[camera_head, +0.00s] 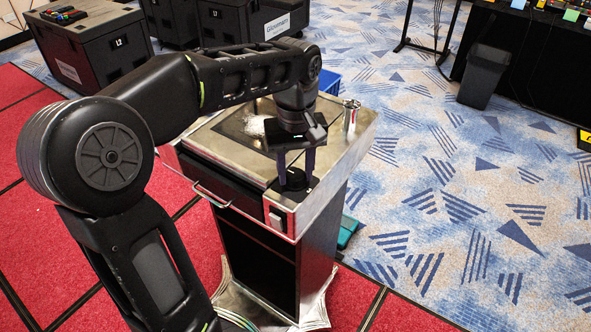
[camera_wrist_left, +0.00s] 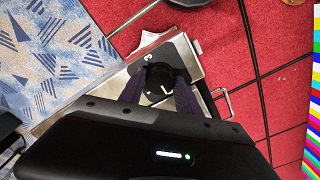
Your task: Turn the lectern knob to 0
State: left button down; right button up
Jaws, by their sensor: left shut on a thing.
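The lectern (camera_head: 262,216) is a silver metal stand with a dark front, standing at the edge of the red carpet. Its black round knob (camera_head: 293,180) sits on the near right corner of the top. My left gripper (camera_head: 296,172) reaches down from above with a finger on each side of the knob, shut on it. In the left wrist view the knob (camera_wrist_left: 157,76) shows between the two fingers of my left gripper (camera_wrist_left: 158,88). A short white line shows on the knob, and a small pale mark lies beside it, too small to read. My right gripper is not in view.
A metal cup (camera_head: 350,116) stands on the lectern's far right edge. A bar handle (camera_head: 212,196) sticks out on its front left. Black cases (camera_head: 95,48) stand at the back left, and a dark bin (camera_head: 483,76) at the back right.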

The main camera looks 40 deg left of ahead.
aim_at(295, 174)
pick_arm(q)
jog(key=c, duration=0.9)
grip_release()
jog(key=shift+o, duration=0.2)
jog(key=shift+r, duration=0.7)
notch_tip(295, 174, up, 6)
jog(key=p, duration=0.3)
jog(key=shift+f, duration=0.1)
jog(key=shift+r+p, duration=0.35)
jog(key=shift+p, duration=0.1)
